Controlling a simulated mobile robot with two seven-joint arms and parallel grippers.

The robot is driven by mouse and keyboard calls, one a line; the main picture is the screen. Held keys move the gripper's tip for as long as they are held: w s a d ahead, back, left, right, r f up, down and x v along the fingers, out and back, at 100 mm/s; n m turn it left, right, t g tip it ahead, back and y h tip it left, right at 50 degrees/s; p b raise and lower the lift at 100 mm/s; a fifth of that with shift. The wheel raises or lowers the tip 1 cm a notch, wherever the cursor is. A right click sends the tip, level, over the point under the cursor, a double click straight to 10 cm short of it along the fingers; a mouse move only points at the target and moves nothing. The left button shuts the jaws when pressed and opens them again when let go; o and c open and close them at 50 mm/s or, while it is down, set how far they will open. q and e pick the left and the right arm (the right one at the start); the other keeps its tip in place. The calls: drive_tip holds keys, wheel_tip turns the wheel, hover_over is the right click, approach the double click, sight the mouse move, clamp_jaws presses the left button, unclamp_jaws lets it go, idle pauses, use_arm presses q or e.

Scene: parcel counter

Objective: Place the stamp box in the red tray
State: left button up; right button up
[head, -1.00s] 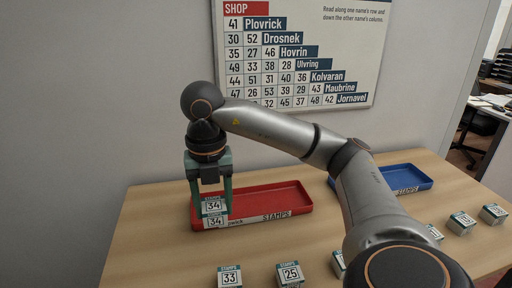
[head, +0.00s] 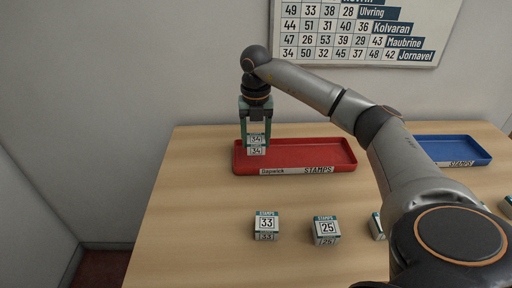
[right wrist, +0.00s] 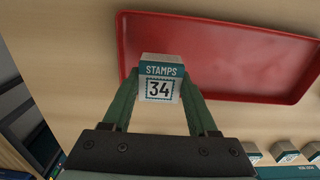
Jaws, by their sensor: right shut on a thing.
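My right gripper (head: 256,142) is shut on the stamp box marked 34 (head: 257,150). In the head view the box shows in front of the left part of the red tray (head: 325,158). In the right wrist view the box (right wrist: 160,82) sits between the fingertips, with the red tray (right wrist: 220,50) beyond it. The box looks held above the tray's left end; its exact height over the tray floor is hard to tell. The tray holds nothing that I can see. My left gripper is not in view.
Stamp boxes marked 33 (head: 266,226) and 25 (head: 326,231) stand on the table (head: 200,200) in front of the tray. A blue tray (head: 455,150) lies at the right, partly behind my arm. A number chart (head: 370,30) hangs on the wall.

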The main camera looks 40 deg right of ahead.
sight(256, 149)
drive_tip(key=shift+w+d+f, duration=0.2)
drive_tip(key=shift+w+f, duration=0.05)
drive_tip(key=shift+f, duration=1.75)
drive_tip(key=shift+f, duration=0.15)
drive_tip(key=o, duration=1.4)
wheel_tip(256, 149, up, 12)
drive_tip(key=shift+r, duration=0.2)
